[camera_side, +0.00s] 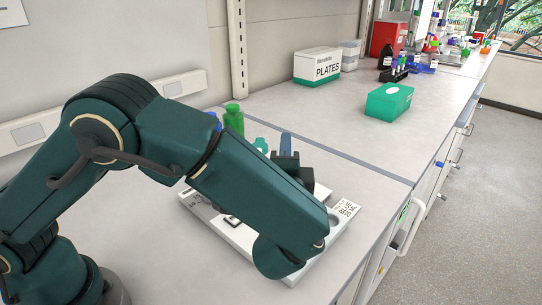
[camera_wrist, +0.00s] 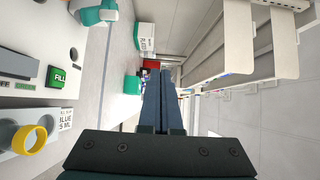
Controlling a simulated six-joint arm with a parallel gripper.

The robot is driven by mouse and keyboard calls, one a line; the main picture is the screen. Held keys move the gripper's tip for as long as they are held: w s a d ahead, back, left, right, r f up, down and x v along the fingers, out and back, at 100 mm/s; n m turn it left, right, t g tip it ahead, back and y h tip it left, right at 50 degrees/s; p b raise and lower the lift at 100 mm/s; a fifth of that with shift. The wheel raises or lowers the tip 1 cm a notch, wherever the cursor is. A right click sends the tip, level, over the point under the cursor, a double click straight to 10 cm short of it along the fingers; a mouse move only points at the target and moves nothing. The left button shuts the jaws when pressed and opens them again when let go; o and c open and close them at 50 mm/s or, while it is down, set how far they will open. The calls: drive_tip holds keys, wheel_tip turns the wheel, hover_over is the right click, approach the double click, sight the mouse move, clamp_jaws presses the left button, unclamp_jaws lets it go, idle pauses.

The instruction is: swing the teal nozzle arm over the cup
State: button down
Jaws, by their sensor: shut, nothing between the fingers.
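A teal rounded part, which looks like the nozzle arm (camera_wrist: 95,12), shows at the top left of the wrist view. A small piece of teal (camera_side: 262,146) shows behind my arm in the side view. A yellow ring (camera_wrist: 30,138) stands at the lower left of the wrist view; I cannot tell if it is the cup's rim. My gripper (camera_wrist: 163,75) is shut and empty, its fingers together and apart from the teal part. In the side view the blue-grey fingers (camera_side: 286,144) stick up behind my forearm, which hides most of the station.
Green bottle (camera_side: 233,120) stands behind. A PLATES box (camera_side: 318,67) and green box (camera_side: 388,102) stand on the far bench, with clear bench between.

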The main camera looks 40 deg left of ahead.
wheel_tip(320, 180, down, 8)
drive_tip(key=shift+f, duration=0.1)
drive_tip(key=shift+w+a+f, duration=0.1)
drive_tip(key=shift+w+a, duration=0.1)
drive_tip(key=x, duration=0.9)
drive_tip(key=shift+w+a, duration=0.2)
drive_tip(key=shift+a, duration=0.05)
drive_tip(key=shift+s+a, duration=0.5)
drive_tip(key=shift+s, duration=0.35)
drive_tip(key=shift+s+a, duration=0.5)
drive_tip(key=shift+s, duration=0.35)
drive_tip(key=shift+s+a, duration=0.2)
drive_tip(key=shift+s, duration=0.1)
drive_tip(key=shift+s+a, duration=1.05)
drive_tip(key=shift+a, duration=0.1)
